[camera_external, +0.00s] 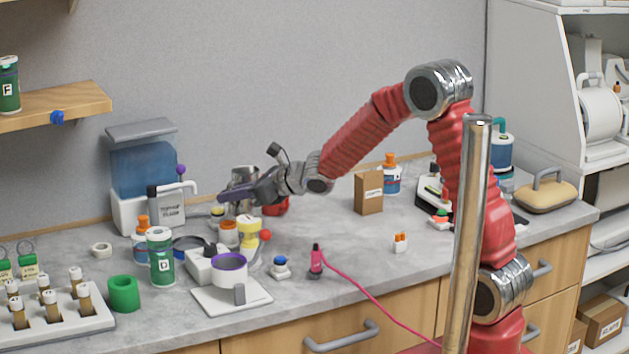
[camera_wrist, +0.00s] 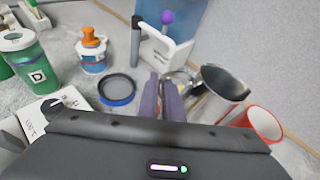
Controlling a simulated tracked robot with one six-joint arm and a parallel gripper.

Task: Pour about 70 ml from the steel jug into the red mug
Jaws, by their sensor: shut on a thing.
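The steel jug (camera_external: 245,173) stands behind my gripper (camera_external: 230,195) in the external view, its lower part mostly hidden. In the wrist view the jug (camera_wrist: 222,84) is just right of my gripper (camera_wrist: 163,85), with its open mouth in sight. The purple fingers are shut at the jug's handle side; the grip itself is partly hidden. The jug looks close to upright, but whether it touches the counter is hidden. The red mug (camera_external: 277,206) is right of the jug, partly hidden by my wrist. In the wrist view the mug (camera_wrist: 264,122) shows a red rim and pale inside.
A blue tank dispenser (camera_external: 143,170) stands at the back left. A green jar marked D (camera_external: 160,258), a white device with a purple ring (camera_external: 229,268) and several small bottles crowd the front left. A cardboard box (camera_external: 369,192) stands right; counter between is fairly clear.

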